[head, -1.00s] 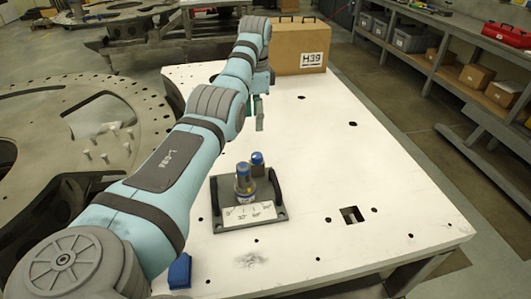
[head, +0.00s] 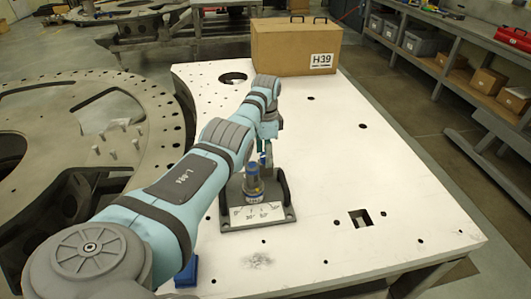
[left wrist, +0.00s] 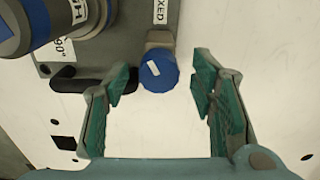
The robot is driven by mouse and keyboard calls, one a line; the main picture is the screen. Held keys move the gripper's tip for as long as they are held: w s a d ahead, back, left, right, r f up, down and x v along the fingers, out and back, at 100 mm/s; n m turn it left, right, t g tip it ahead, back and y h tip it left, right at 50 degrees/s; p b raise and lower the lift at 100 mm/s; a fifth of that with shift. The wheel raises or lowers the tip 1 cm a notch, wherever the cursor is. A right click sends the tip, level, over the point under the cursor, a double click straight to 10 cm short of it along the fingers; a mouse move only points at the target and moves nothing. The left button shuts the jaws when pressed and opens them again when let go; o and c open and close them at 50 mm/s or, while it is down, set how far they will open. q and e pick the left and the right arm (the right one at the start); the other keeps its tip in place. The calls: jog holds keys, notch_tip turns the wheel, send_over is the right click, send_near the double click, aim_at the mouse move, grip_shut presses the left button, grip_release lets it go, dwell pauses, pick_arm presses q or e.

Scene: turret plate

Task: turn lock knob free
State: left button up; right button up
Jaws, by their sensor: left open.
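The lock knob (left wrist: 158,71) is a round blue cap with a white mark, on a grey mount below a label ending in "XED" in the left wrist view. My left gripper (left wrist: 160,88) is open, its green-padded fingers pointing toward the knob, with one tip on each side; I cannot tell whether they touch it. In the head view the left gripper (head: 264,157) is over the back of the grey fixture plate (head: 230,225), largely hiding the knob. A grey cylinder (head: 253,184) with a blue band stands in front. My right gripper is not in view.
A white angle scale (head: 256,213) lies at the plate's front. A black handle (left wrist: 78,82) is close to the left finger. A blue block (head: 187,271) sits at the table's front left. A cardboard box (head: 290,48) stands at the back. The white table's right side is clear.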

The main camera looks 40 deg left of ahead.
pick_arm(q)
jog(key=c, duration=1.1)
jog(key=shift+r, duration=0.1)
jog(key=shift+c, duration=0.2)
jog(key=shift+n, duration=0.3)
jog(key=n, duration=1.1)
jog(key=o, duration=1.1)
jog(key=shift+o, duration=0.2)
